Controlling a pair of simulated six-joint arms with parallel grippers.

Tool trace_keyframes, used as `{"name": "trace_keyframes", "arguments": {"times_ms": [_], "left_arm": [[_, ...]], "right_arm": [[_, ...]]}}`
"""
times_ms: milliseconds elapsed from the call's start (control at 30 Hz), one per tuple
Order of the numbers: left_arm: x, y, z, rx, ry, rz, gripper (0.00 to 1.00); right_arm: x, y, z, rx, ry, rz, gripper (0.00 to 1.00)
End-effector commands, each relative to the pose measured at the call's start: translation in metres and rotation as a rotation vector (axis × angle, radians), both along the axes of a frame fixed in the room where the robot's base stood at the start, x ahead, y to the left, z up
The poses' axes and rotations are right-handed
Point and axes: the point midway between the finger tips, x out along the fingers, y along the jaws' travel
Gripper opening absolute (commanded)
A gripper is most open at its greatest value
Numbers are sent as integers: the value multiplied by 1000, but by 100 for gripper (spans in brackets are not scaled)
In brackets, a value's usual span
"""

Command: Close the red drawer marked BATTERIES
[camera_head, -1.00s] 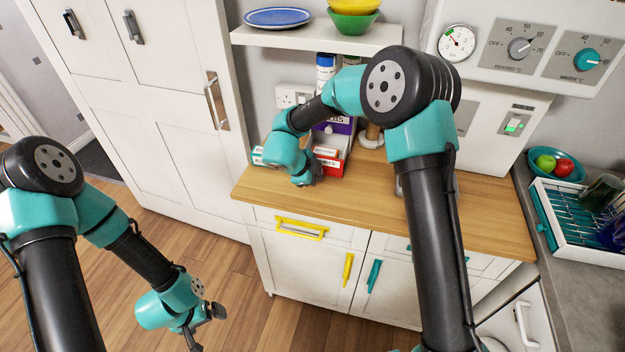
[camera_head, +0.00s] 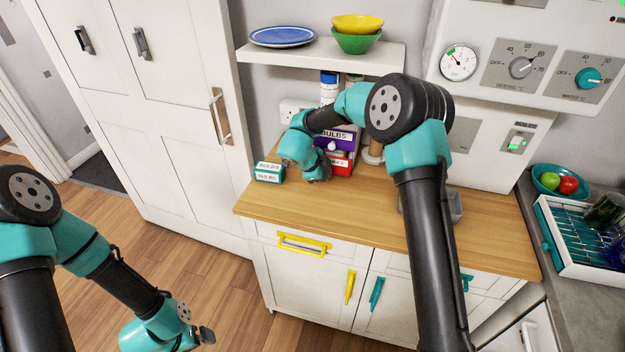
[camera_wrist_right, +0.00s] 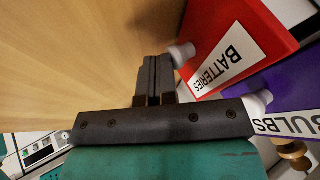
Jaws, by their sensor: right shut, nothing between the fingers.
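The red drawer marked BATTERIES (camera_head: 346,168) is low in a small drawer unit on the wooden worktop. My right arm partly hides it in the head view. In the right wrist view its red front (camera_wrist_right: 238,22), white label and white knob (camera_wrist_right: 180,53) show. I cannot tell how far out it stands. My right gripper (camera_head: 319,176) is shut and empty, low over the worktop beside the drawer. Its fingertips (camera_wrist_right: 157,58) are close to the knob; contact is unclear. My left gripper (camera_head: 205,336) is at the bottom edge, partly cut off, far from the drawer.
A purple BULBS drawer (camera_head: 334,136) sits above the red one. A teal box with white labels (camera_head: 269,173) is to the left. A shelf (camera_head: 300,53) with a plate and bowls hangs above. The worktop's front (camera_head: 300,214) is clear.

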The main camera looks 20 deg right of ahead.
Motion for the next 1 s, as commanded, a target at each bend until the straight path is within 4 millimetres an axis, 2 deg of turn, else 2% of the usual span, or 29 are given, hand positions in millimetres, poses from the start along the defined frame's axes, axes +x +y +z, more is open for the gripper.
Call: {"name": "trace_keyframes", "arguments": {"times_ms": [467, 767, 1000], "left_arm": [[0, 0, 0, 0, 0, 0, 100], [0, 0, 0, 0, 0, 0, 100], [0, 0, 0, 0, 0, 0, 100]], "right_arm": [[-3, 2, 1, 0, -1, 0, 0], [-35, 24, 1, -1, 1, 5, 0], [-42, 50, 40, 1, -4, 3, 0]]}}
